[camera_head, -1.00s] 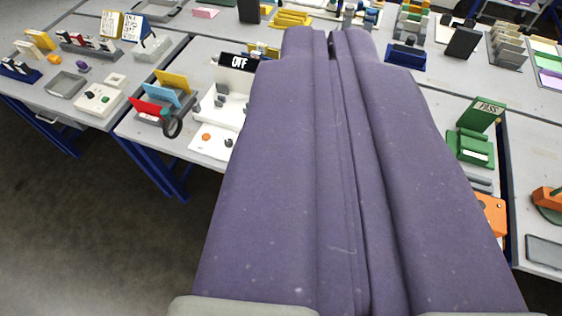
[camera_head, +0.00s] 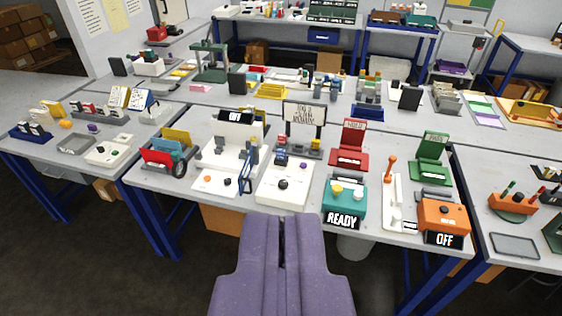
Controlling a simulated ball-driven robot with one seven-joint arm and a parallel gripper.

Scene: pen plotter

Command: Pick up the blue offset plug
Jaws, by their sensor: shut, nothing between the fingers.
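My gripper (camera_head: 283,222) is purple and reaches up from the bottom middle of the view. Its two fingers are together with nothing between them. It is in front of the near edge of the middle table, apart from everything on it. I cannot tell for sure which thing is the blue offset plug. A small upright blue piece (camera_head: 246,172) stands between two white units, just beyond and left of my fingertips. A small dark blue piece (camera_head: 282,158) stands at the back of the right white unit (camera_head: 284,195).
A teal box (camera_head: 345,197) with a READY sign (camera_head: 342,219) and an orange box (camera_head: 443,216) with an OFF sign (camera_head: 444,240) stand to the right. A bin (camera_head: 355,246) is under the table. Bare floor lies lower left.

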